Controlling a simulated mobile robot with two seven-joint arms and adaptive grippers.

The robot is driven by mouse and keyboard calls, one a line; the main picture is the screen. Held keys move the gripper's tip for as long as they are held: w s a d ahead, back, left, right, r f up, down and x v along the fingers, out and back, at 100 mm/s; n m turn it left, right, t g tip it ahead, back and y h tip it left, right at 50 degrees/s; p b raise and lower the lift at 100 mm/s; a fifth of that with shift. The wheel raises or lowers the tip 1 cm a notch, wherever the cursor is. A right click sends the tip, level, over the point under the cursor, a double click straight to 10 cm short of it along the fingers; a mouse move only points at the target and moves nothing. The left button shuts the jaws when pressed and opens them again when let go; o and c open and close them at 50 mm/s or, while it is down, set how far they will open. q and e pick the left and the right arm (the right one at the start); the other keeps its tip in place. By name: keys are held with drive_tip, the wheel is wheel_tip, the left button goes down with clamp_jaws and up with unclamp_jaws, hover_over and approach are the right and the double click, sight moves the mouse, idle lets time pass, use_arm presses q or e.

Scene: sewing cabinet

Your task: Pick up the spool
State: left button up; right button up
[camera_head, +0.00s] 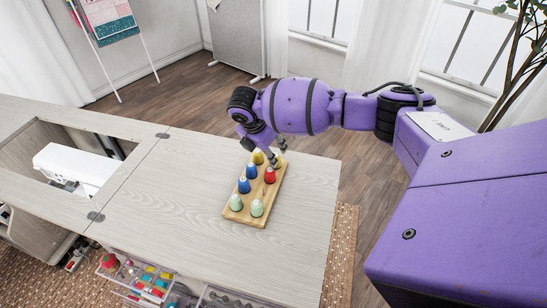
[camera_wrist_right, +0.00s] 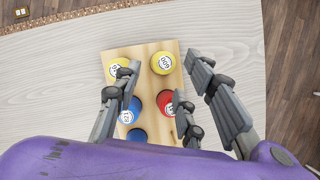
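A wooden board (camera_head: 247,217) on the cabinet top holds several coloured spools. In the head view there are a yellow spool (camera_head: 258,157), two blue spools (camera_head: 244,185), a red spool (camera_head: 269,175) and two pale green spools (camera_head: 257,208). My right gripper (camera_head: 277,155) is over the board's far end and partly hides it. In the right wrist view the gripper (camera_wrist_right: 162,62) is open, with one yellow spool (camera_wrist_right: 162,63) between its fingertips in the picture and no clear contact. My left gripper is out of view.
A white sewing machine (camera_head: 75,168) sits in the cabinet opening at left. The pale wooden cabinet top (camera_head: 165,220) is clear around the board. Its right edge lies close to the board. Storage drawers (camera_head: 140,280) with coloured items stand below the front edge.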

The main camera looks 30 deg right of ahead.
drive_tip(key=x, duration=0.4)
drive_tip(key=shift+a+f, duration=0.2)
drive_tip(key=shift+a, duration=0.05)
drive_tip(key=shift+w+d+f, duration=0.1)
drive_tip(key=shift+d+f, duration=0.15)
drive_tip(key=shift+f, duration=0.25)
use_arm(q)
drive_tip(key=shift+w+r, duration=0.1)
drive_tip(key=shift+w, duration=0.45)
use_arm(e)
drive_tip(key=c, duration=0.7)
